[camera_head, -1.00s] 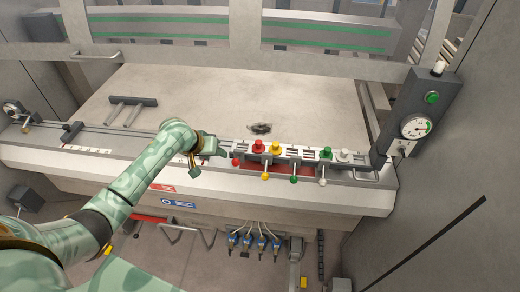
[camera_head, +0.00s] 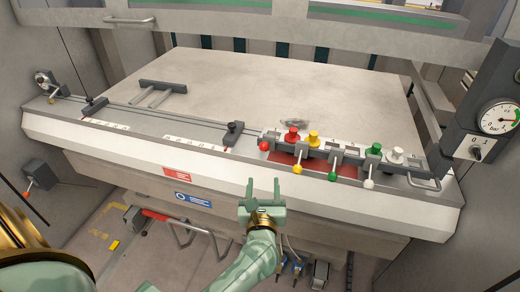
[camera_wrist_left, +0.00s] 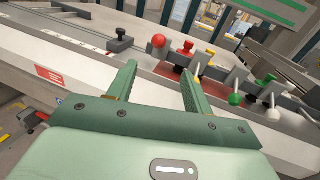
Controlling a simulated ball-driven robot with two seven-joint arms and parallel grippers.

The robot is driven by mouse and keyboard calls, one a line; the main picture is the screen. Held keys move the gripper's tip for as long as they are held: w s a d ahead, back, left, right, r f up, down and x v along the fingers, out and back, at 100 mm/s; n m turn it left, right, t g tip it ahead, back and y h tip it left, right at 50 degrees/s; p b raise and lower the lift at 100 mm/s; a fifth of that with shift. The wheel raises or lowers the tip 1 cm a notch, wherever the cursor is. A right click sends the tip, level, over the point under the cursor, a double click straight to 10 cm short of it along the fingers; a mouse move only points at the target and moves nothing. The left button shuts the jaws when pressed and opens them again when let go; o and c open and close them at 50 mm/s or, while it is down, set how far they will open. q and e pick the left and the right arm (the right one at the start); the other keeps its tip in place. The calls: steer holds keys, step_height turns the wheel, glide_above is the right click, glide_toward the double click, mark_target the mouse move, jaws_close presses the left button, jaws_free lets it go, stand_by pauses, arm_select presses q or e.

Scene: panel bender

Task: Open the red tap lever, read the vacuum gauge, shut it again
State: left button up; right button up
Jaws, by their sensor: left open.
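The red tap lever shows as a red ball (camera_head: 264,146) at the left end of the tap row, its ball pointing left. It also shows in the wrist view (camera_wrist_left: 159,41), beyond and between my fingers. My left gripper (camera_head: 264,188) is open and empty, in front of the bed's front edge, apart from the ball. A round gauge marked bar (camera_head: 498,117) sits on the right post. The right gripper is not in view.
Yellow (camera_head: 297,169), green (camera_head: 332,177) and white (camera_head: 369,183) ball levers point to the front. Red (camera_head: 292,134), yellow (camera_head: 313,139), green (camera_head: 373,150) and white (camera_head: 395,155) knobs stand behind. A dark stop block (camera_head: 232,132) is left of the red ball.

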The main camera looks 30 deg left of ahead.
mark_target(263, 150)
arm_select(q)
steer(key=x, duration=1.6)
steer(key=shift+a, duration=0.25)
